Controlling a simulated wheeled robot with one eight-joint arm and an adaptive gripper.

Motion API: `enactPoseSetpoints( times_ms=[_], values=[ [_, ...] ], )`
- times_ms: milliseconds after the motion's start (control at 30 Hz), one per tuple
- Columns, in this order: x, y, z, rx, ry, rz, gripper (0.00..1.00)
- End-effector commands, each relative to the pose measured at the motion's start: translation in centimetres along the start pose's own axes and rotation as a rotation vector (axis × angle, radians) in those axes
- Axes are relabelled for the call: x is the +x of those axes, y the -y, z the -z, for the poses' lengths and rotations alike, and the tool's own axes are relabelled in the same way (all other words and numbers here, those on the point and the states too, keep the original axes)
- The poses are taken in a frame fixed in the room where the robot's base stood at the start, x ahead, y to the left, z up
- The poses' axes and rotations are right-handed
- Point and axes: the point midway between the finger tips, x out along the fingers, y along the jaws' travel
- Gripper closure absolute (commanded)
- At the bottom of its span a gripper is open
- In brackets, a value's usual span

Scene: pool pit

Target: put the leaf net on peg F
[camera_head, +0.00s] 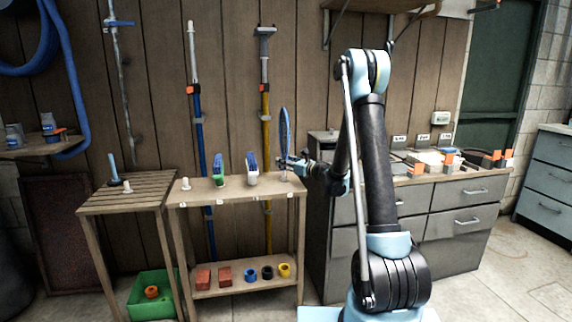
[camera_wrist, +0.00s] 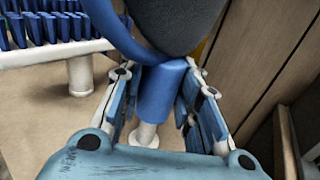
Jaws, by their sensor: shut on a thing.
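The leaf net (camera_head: 285,128) stands upright at the right end of the slatted top of a small wooden stand, its blue oval rim upward. In the wrist view its dark mesh (camera_wrist: 180,22) is at the top and its blue socket (camera_wrist: 162,88) is between my fingers. My gripper (camera_head: 286,164) comes from the right and is shut on this socket. A white peg (camera_wrist: 145,134) with a round base shows directly below the socket. The socket seems in line with or over this peg; how far down it sits is hidden. The peg labels are too small to read.
On the same stand are a bare white peg (camera_head: 186,184), a green-based brush (camera_head: 219,168) and a white-based blue brush (camera_head: 252,168), close left of the net. The blue bristles (camera_wrist: 50,30) show in the wrist view. A grey drawer cabinet (camera_head: 450,215) stands right.

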Motion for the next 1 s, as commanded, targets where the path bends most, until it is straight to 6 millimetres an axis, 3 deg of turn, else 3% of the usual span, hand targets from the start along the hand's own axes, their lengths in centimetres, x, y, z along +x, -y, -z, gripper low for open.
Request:
enactPoseSetpoints(
  times_ms=[1000],
  values=[
    [0.0, 0.0, 1.8, 0.0, 0.0, 0.0, 1.0]
  ],
)
